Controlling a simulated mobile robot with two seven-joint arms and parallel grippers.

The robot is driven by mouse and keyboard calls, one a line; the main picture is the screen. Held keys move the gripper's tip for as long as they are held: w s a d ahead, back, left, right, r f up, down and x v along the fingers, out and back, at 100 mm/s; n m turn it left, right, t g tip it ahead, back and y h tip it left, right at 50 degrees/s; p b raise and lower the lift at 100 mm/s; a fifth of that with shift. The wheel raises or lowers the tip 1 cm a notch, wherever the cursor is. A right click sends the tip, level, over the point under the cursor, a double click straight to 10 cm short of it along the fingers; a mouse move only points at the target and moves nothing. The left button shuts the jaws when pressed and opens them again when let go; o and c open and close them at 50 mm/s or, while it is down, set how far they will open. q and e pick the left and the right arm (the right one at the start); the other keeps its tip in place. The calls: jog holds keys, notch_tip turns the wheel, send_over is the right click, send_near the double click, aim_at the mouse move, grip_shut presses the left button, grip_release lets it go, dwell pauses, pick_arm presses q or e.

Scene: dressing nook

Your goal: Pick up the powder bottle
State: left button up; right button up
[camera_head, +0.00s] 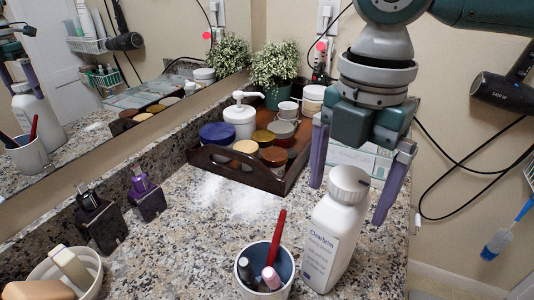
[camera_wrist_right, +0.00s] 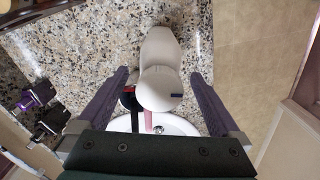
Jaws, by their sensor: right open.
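My left gripper is not in view.
A cup (camera_head: 265,278) with a red stick and tubes stands close left of the bottle. A dark wooden tray (camera_head: 246,177) of jars is behind. Two dark holders (camera_head: 103,226) and a bowl (camera_head: 88,262) are left. The counter's right edge is near the bottle.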

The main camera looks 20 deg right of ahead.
notch_tip(320, 180, down, 2)
jog(key=shift+f, duration=0.25)
grip_shut()
dwell(0.7)
